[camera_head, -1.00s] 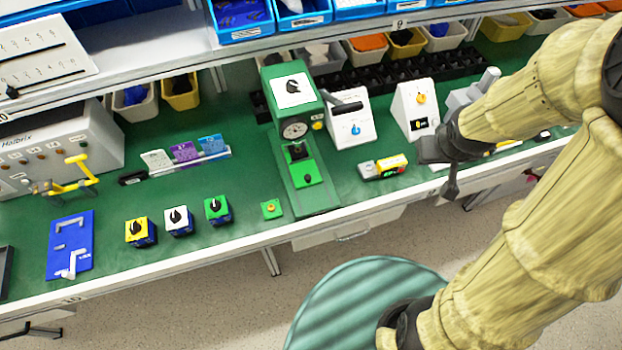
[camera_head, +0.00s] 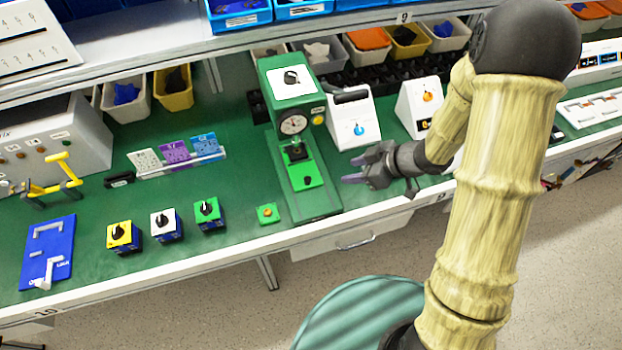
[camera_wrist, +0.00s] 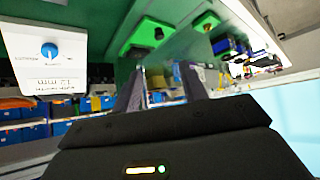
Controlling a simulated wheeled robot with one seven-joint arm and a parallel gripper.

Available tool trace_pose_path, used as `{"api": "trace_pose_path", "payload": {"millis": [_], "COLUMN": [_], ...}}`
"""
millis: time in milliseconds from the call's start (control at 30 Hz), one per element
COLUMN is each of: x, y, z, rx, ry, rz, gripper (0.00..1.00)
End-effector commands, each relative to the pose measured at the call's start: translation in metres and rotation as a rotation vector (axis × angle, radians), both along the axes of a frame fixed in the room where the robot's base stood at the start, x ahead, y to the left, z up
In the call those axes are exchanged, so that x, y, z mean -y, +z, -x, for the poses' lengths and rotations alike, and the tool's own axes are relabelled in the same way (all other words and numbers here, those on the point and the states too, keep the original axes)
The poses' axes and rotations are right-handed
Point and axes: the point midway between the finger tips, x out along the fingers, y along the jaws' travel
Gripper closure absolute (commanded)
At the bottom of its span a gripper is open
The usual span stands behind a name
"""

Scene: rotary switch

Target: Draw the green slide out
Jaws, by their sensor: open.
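The green slide (camera_head: 304,172) is a bright green plate with a small dark knob (camera_head: 308,181). It lies in the base of the green press-like device (camera_head: 292,103), below the round dial. A bright green part with a dark knob, likely the slide, shows near the top middle of the wrist view (camera_wrist: 143,36). My gripper (camera_head: 356,167) is open and empty, to the right of the slide and apart from it, with its fingers pointing left toward the device. Both dark fingers also show in the wrist view (camera_wrist: 162,72).
A white box with a blue knob (camera_head: 350,118) stands behind my gripper. A small green button box (camera_head: 267,214) sits left of the device base. Yellow, white and green switch boxes (camera_head: 165,226) stand further left. The bench front edge (camera_head: 215,258) is close by.

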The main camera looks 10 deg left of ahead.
Motion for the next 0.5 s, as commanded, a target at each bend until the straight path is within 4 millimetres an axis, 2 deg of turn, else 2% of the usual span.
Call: {"api": "trace_pose_path", "payload": {"millis": [267,500], "x": [-0.007,-0.032], "y": [-0.008,-0.034], "z": [-0.002,-0.007], "rx": [0.0,-0.003], "ry": [0.0,0.002], "rz": [0.001,0.001], "gripper": [0.57,0.57]}}
